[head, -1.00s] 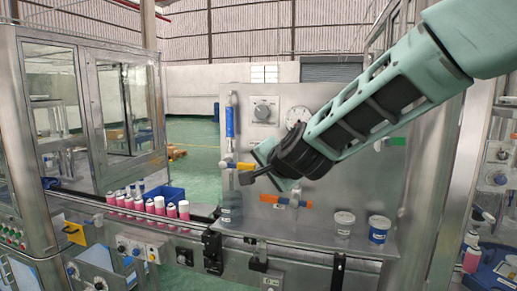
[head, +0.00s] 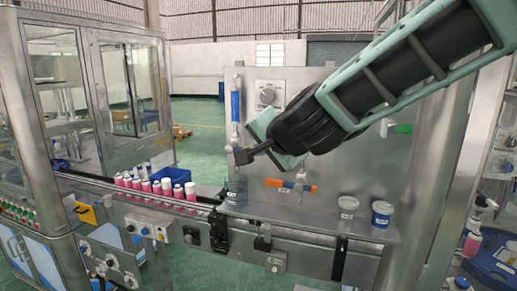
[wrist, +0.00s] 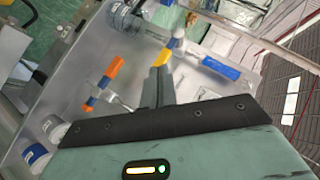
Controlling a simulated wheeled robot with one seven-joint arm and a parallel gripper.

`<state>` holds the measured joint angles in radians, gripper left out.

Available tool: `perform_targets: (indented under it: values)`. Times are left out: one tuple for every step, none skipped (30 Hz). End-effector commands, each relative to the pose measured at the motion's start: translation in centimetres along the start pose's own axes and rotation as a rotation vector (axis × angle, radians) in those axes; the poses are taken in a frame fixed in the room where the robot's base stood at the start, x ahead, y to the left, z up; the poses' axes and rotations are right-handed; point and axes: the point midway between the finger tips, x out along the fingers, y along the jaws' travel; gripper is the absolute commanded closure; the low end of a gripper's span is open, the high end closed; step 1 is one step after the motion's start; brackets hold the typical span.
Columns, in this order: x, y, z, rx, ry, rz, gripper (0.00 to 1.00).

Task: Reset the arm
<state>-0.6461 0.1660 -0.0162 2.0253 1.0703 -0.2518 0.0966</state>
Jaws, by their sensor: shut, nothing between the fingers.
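My gripper (head: 242,156) is shut and empty in the head view, held in the air in front of the upright steel panel (head: 345,160). Its tip is close to the lower end of the blue-handled valve (head: 236,106); I cannot tell whether they touch. The orange-handled valve (head: 290,184) is just below and right of the gripper. In the wrist view, the closed fingers (wrist: 158,82) point toward the panel. The orange handle (wrist: 103,77) lies left of them and the blue handle (wrist: 220,67) right.
Several pink cans (head: 158,187) stand on the conveyor at left, with a blue bin (head: 168,179) behind. A clear jar (head: 236,192) stands below the gripper. Two tubs, one white (head: 347,207) and one blue (head: 382,213), sit on the ledge at right. A glass cabinet (head: 85,85) stands at left.

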Motion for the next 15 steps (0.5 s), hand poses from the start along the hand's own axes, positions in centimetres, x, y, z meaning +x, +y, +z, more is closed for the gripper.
perform_targets:
  values:
    - [0.1, 1.7, 2.1, -0.048, -0.053, 0.004, 1.0]
    - [-0.1, 2.7, 3.4, -0.087, -0.094, 0.006, 1.0]
    - [-0.5, 4.1, 5.3, -0.147, -0.157, 0.01, 1.0]
    - [-0.9, 5.4, 7.0, -0.196, -0.209, 0.015, 1.0]
    - [-1.4, 6.8, 8.6, -0.249, -0.262, 0.021, 1.0]
    - [-2.2, 8.8, 10.8, -0.321, -0.336, 0.032, 1.0]
    - [-2.9, 10.3, 12.2, -0.376, -0.388, 0.041, 1.0]
    - [-3.5, 11.8, 13.6, -0.43, -0.442, 0.053, 1.0]
    - [-4.5, 14.0, 15.3, -0.501, -0.509, 0.068, 1.0]
    - [-5.3, 15.7, 16.5, -0.554, -0.559, 0.083, 1.0]
    - [-6.1, 17.4, 17.6, -0.607, -0.608, 0.098, 1.0]
    - [-7.2, 19.7, 18.9, -0.677, -0.672, 0.121, 1.0]
    - [-8.1, 21.5, 19.8, -0.729, -0.718, 0.14, 1.0]
    - [-9.0, 23.2, 20.5, -0.78, -0.762, 0.159, 1.0]
    - [-10.1, 25.5, 21.3, -0.844, -0.819, 0.188, 1.0]
